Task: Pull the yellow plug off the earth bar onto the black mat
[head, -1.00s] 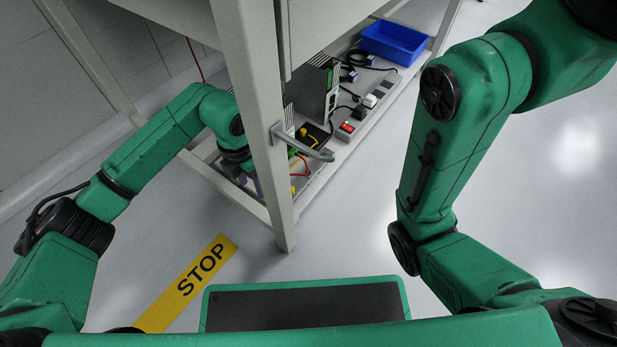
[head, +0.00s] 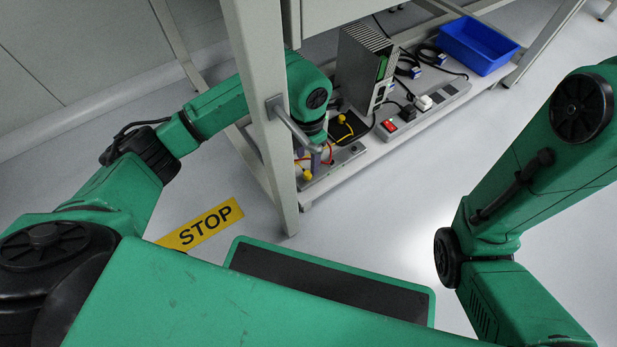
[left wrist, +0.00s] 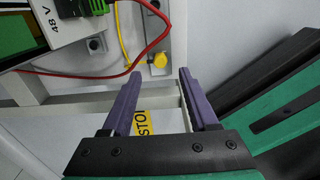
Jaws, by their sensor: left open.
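In the head view the yellow plug (head: 307,175) shows low on the rack shelf. My left gripper (left wrist: 160,73) is open; in the left wrist view the plug appears in the gap between its purple fingertips, and contact is not visible. My right gripper is out of view.
A red cable (left wrist: 150,45) loops left of the plug, near a white module (left wrist: 60,30). A power strip (head: 425,108) and blue bin (head: 478,44) lie further right.

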